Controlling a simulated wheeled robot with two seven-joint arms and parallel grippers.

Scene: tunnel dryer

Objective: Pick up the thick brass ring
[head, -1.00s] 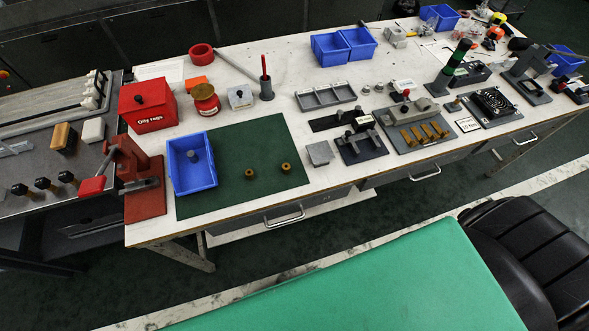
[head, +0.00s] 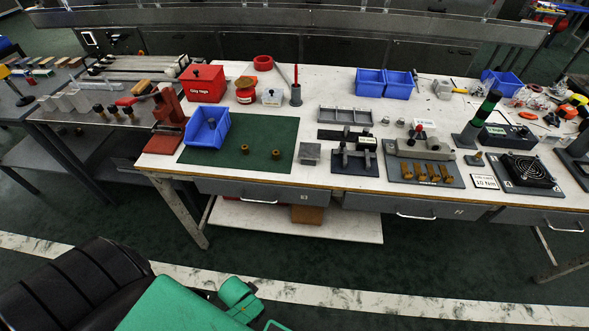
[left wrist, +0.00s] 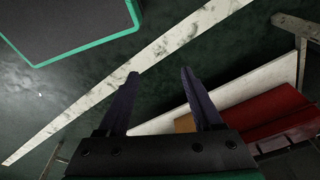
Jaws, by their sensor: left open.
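Two small brass rings lie on the dark green mat (head: 205,158) in the head view: a left ring (head: 245,149) and a right ring (head: 276,153). They are small and look alike, so I cannot tell which is thicker. A blue bin (head: 192,146) stands at the mat's left, with a grey piece (head: 212,122) inside. My left gripper (left wrist: 160,73) is open and empty in the left wrist view, its two dark fingers apart above the floor, away from the rings. No ring shows in that view. My right gripper is not in view.
A red box (head: 203,84) and red press (head: 168,106) stand behind and left of the mat. A grey block (head: 309,153) and black fixture (head: 354,160) stand at its right. The table's low white shelf (head: 345,226) shows in front; a red item (left wrist: 270,117) lies there in the wrist view.

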